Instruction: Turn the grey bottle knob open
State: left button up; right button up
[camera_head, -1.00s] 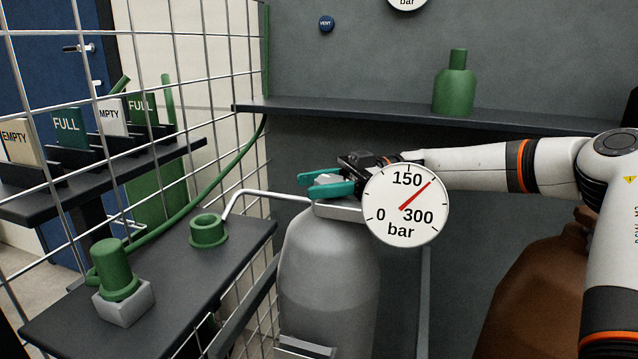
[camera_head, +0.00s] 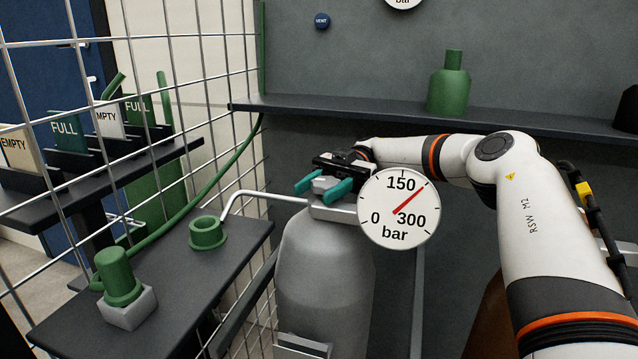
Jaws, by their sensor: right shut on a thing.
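The grey bottle (camera_head: 325,265) stands upright below the shelf. Its light grey knob (camera_head: 324,184) sits on top of the valve block. My right gripper (camera_head: 323,188), with teal fingers, is shut on the knob, one finger on each side of it. A round white gauge (camera_head: 397,208) hangs at the right of the bottle top, its red needle pointing up and right, between 150 and 300 bar. My left gripper is out of view.
A wire mesh panel (camera_head: 222,75) stands at the left. A dark bench (camera_head: 170,268) holds a green cap (camera_head: 117,276) on a grey block and a green ring (camera_head: 207,233). A shelf (camera_head: 350,112) with a green bottle (camera_head: 449,88) runs behind. A thin pipe (camera_head: 265,196) reaches the valve.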

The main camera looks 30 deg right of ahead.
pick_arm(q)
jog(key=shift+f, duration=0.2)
pick_arm(e)
jog(key=shift+r, duration=0.1)
jog(key=o, duration=1)
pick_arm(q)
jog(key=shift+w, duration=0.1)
pick_arm(e)
jog(key=shift+d, duration=0.15)
